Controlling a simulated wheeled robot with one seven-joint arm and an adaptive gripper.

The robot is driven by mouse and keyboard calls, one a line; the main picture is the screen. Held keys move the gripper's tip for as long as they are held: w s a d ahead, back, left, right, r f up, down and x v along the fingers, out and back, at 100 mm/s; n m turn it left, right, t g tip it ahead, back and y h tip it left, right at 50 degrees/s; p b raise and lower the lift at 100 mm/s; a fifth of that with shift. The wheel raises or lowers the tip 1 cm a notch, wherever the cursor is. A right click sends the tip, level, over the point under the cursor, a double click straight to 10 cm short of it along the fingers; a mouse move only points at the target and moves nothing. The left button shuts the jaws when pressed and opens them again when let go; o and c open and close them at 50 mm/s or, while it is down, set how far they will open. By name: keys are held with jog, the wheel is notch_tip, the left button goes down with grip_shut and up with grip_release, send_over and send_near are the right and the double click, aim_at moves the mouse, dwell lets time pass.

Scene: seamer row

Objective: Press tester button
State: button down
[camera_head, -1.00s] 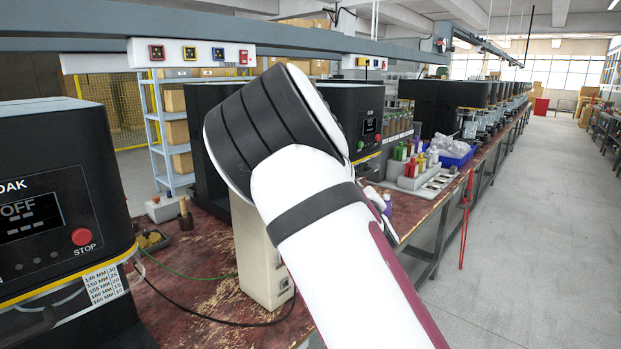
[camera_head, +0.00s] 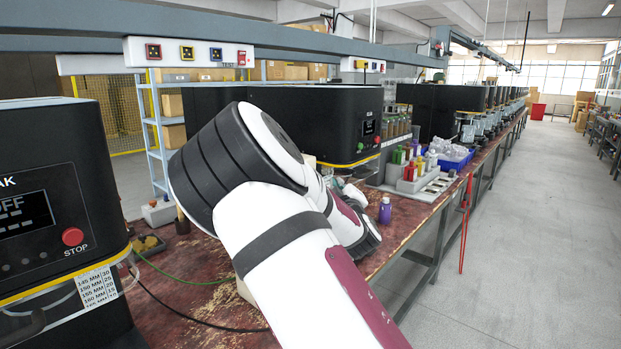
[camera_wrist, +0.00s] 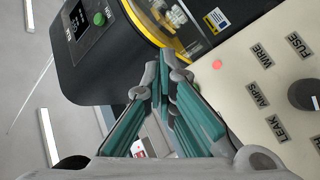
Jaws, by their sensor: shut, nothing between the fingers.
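The tester is a beige box whose panel (camera_wrist: 262,95) fills the right of the wrist view. It carries the labels WIRE, FUSE, AMPS and LEAK, a dark round knob (camera_wrist: 304,94) cut by the picture edge, and a small round red spot (camera_wrist: 217,64), button or lamp, I cannot tell which. In the head view my arm hides nearly all of the tester. My gripper (camera_wrist: 161,72), with teal finger pads, is shut and empty. Its tips show left of the red spot and appear apart from the panel. The head view does not clearly show the gripper.
A black machine (camera_wrist: 100,60) with a green button is beyond the fingers. Another black machine (camera_head: 50,180) with a red STOP button stands at left. A purple bottle (camera_head: 385,211), a grey bottle rack (camera_head: 412,180) and a blue bin (camera_head: 452,157) stand along the bench. Cables cross the bench top.

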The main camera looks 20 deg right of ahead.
jog(key=shift+w+a+b, duration=0.3)
jog(key=shift+w+a, duration=0.15)
jog(key=shift+w, duration=0.35)
jog(key=shift+w+a+b, duration=0.25)
jog(key=shift+w+a, duration=0.2)
jog(key=shift+w, duration=0.35)
jog(key=shift+w+a+b, duration=0.3)
jog(key=shift+w+a, duration=0.15)
jog(key=shift+w, duration=0.35)
jog(key=shift+w, duration=0.1)
jog(key=shift+w+a, duration=0.2)
jog(key=shift+w, duration=0.05)
jog(key=shift+w+a+b, duration=0.25)
jog(key=shift+w+b, duration=0.05)
jog(key=shift+w, duration=0.1)
dwell(0.4)
jog(key=shift+s, duration=0.1)
jog(key=shift+s+d+p, duration=0.35)
jog(key=shift+s+d, duration=0.05)
jog(key=shift+s, duration=0.25)
jog(key=shift+s+d+p, duration=0.3)
jog(key=shift+s+d, duration=0.1)
jog(key=shift+s, duration=0.35)
jog(key=shift+s+d+p, duration=0.3)
jog(key=shift+s+d, duration=0.15)
jog(key=shift+s, duration=0.25)
jog(key=shift+s+d+p, duration=0.3)
jog(key=shift+s+d, duration=0.1)
jog(key=shift+s, duration=0.35)
